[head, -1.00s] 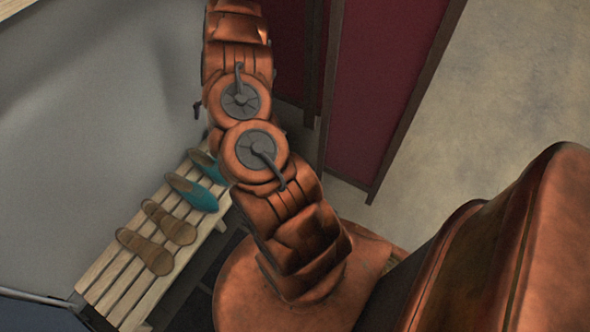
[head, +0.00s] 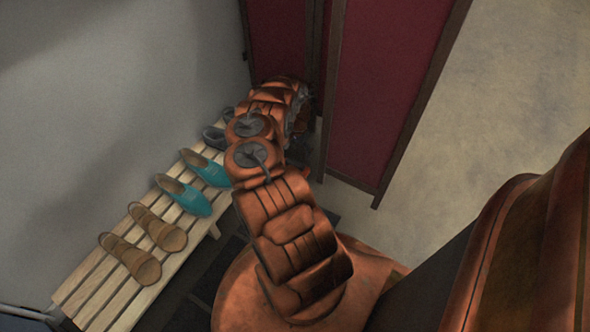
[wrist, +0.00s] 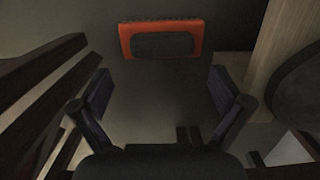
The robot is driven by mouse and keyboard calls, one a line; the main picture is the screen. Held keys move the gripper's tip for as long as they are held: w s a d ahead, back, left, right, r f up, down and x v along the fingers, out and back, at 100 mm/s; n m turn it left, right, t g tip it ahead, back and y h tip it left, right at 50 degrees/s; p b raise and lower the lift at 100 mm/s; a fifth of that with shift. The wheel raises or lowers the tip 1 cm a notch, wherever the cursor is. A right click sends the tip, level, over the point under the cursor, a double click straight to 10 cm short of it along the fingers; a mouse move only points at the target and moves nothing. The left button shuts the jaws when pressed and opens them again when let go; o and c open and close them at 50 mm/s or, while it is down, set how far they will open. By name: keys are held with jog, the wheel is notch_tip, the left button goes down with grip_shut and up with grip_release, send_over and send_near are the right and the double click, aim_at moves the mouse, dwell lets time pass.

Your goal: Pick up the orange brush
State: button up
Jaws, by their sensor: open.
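The orange brush (wrist: 163,44) shows in the wrist view at the top middle. It is a flat rectangular block with an orange rim and a dark middle part, lying crosswise. My gripper (wrist: 164,86) is open, with one dark finger at the left and one at the right. The brush is beyond the fingertips, near the middle of the gap, with nothing held between them. In the head view I cannot make out the brush, and my own arm covers the area around the gripper.
A slatted bench (head: 97,287) along the grey wall holds brown sandals (head: 130,258), teal shoes (head: 184,195) and a grey shoe at its far end. A dark red folding screen (head: 385,95) stands behind my arm. In the wrist view, dark bars (wrist: 40,75) lie left and a pale wooden board (wrist: 268,60) right.

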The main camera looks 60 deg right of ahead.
aim_at(295, 162)
jog(key=f+b, duration=0.1)
jog(key=f, duration=0.1)
jog(key=f+b, duration=0.1)
jog(key=f, duration=0.2)
jog(key=f+b, duration=0.1)
jog(key=f, duration=0.1)
jog(key=shift+w+a+f, duration=0.1)
jog(key=shift+a+f, duration=0.05)
jog(key=shift+a, duration=0.25)
jog(key=c, duration=1)
